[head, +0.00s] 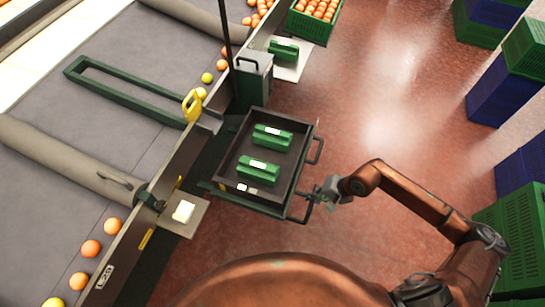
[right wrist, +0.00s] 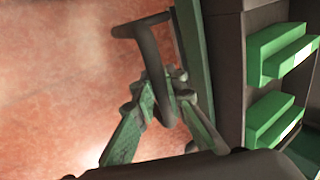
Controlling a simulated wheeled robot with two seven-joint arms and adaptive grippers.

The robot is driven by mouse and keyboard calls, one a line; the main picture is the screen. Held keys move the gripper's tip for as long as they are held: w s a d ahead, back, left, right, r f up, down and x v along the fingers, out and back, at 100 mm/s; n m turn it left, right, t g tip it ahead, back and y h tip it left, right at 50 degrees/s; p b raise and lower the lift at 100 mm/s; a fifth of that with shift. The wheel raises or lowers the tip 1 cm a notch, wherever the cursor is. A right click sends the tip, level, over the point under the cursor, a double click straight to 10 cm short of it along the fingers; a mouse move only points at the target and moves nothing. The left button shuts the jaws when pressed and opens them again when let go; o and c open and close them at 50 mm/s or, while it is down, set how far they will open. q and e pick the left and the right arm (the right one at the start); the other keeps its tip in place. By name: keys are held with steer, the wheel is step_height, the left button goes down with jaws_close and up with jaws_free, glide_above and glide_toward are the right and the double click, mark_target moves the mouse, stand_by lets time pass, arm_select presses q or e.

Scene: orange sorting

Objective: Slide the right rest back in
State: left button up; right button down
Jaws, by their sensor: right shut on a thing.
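A dark rest (head: 296,165), shaped like a shallow tray, sticks out from the side of the conveyor line over the red floor. Two green blocks with white labels, a far one (head: 272,137) and a near one (head: 258,171), lie in it. Two dark loop handles are on its outer side, an upper one (head: 316,151) and a lower one (head: 302,216). My right gripper (head: 322,194) is at the lower handle. In the right wrist view the gripper (right wrist: 168,100) has its fingers closed around the dark handle bar (right wrist: 150,50). My left gripper is out of view.
A green post with a grey box (head: 254,80) stands behind the rest. A small shelf with a white item (head: 183,211) is at its left. The floor between is clear.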

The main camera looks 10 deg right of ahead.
mark_target(292, 193)
steer(key=shift+w+a+b, duration=0.45)
steer(key=shift+w+a, duration=0.25)
steer(key=shift+a, duration=0.45)
steer(key=shift+w+a+b, duration=0.4)
steer(key=shift+w+a, duration=0.35)
steer(key=shift+a, duration=0.4)
steer(key=shift+w+a+b, duration=0.45)
steer(key=shift+w+a, duration=0.25)
steer(key=shift+a, duration=0.45)
steer(key=c, duration=1.6)
jaws_free()
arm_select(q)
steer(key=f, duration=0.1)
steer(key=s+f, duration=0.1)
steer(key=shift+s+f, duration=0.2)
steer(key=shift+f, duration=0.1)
arm_select(e)
steer(key=shift+r, duration=0.1)
arm_select(q)
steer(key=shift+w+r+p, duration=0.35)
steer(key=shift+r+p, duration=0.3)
steer(key=shift+p, duration=0.05)
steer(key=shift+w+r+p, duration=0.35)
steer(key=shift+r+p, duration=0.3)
arm_select(e)
steer(key=shift+r, duration=3.4)
steer(key=shift+a, duration=0.1)
